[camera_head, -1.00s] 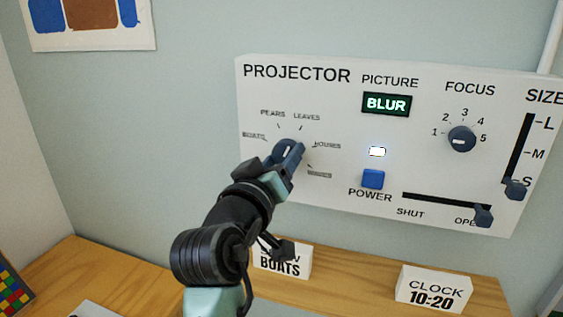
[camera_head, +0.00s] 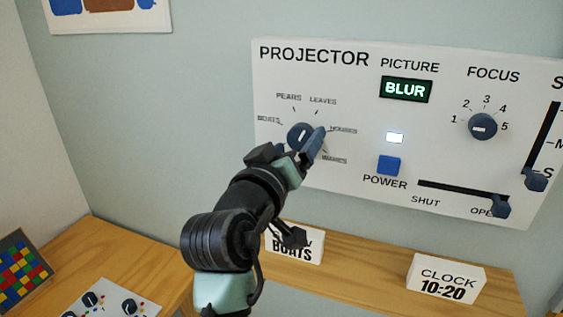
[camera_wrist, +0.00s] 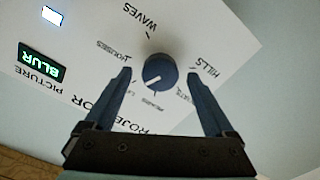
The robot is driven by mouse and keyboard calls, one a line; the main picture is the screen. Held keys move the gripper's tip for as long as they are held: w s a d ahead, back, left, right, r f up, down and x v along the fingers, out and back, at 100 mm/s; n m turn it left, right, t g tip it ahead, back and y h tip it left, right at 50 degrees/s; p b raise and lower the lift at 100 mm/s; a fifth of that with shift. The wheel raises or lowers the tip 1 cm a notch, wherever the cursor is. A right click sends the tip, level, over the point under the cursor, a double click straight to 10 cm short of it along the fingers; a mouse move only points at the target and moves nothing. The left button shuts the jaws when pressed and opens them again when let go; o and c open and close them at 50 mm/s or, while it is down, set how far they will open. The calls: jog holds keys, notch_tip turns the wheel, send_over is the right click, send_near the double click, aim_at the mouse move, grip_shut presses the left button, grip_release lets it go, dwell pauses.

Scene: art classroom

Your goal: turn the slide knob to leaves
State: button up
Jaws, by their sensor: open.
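The slide knob (camera_head: 299,134) is a round dark blue dial at the left of the white projector panel, ringed by picture labels. The wrist view shows it upside down (camera_wrist: 160,72). Its white line points lower left there, toward the LEAVES and PEARS side; I cannot tell the exact mark. The LEAVES label (camera_head: 323,101) is clear in the head view, but my finger partly covers it in the wrist view. My gripper (camera_wrist: 158,72) is open, one finger on each side of the knob, with a visible gap at both sides.
The panel also has a BLUR display (camera_head: 405,90), a focus knob (camera_head: 483,127), a blue power button (camera_head: 389,165) and a shutter slider (camera_head: 500,206). Below, a BOATS card (camera_head: 296,246), partly hidden, and a clock card (camera_head: 446,278) stand on a wooden ledge.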

jog(key=b+v, duration=0.2)
jog(key=v, duration=1)
jog(key=shift+r, duration=0.1)
jog(key=s+d+r+t+y+p, duration=0.1)
jog(key=s+r+t+y, duration=0.1)
jog(key=r, duration=0.6)
jog(key=s+d+r+m+t+y+p, duration=0.1)
jog(key=s+r+t, duration=0.3)
jog(key=r, duration=0.4)
jog(key=s+d+r+m+t+y+p, duration=0.1)
jog(key=s+r+t, duration=0.3)
jog(key=r, duration=0.5)
jog(key=shift+s+d+y, duration=0.55)
jog(key=shift+s+y, duration=0.1)
jog(key=shift+y, duration=0.15)
